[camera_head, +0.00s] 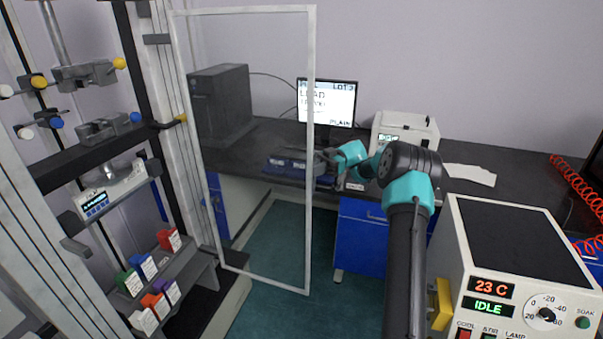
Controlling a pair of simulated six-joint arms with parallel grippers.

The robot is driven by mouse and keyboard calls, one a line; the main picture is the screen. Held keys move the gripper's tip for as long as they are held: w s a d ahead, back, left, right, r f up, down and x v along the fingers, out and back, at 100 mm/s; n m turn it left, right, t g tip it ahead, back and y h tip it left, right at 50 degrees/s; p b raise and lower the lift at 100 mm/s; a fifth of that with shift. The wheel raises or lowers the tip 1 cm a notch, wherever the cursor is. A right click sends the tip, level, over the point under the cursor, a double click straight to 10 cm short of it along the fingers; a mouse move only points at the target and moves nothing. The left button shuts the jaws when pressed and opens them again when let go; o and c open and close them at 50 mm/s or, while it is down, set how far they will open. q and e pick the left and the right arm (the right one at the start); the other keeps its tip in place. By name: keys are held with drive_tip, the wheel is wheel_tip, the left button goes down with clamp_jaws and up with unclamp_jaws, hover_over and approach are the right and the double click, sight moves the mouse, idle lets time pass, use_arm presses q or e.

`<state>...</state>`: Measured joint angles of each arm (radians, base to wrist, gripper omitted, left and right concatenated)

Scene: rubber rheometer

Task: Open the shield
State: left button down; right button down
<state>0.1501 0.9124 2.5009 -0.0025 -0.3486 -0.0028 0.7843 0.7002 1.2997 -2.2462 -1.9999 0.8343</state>
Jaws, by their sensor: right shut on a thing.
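The shield (312,85) is a tall, clear panel in a pale frame. It stands upright beside the testing machine (178,150) at the left, and its left side runs along the machine's column. It is swung out from the machine, with its free right edge over the floor in front of the desk. My right gripper (322,157) is at this free edge, about halfway up, and is shut on the frame. The fingertips are small and partly hidden by the frame. My left gripper is not in view.
A dark desk (265,135) behind holds a computer tower (220,100), a monitor (328,100) and a white device (405,128). A cream control box (515,235) stands at the lower right. Several coloured labelled blocks (150,267) sit on the machine's lower shelf. The teal floor is open.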

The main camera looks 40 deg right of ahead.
drive_tip(key=shift+w+d, duration=0.1)
idle(0.3)
drive_tip(key=c, duration=1.2)
unclamp_jaws()
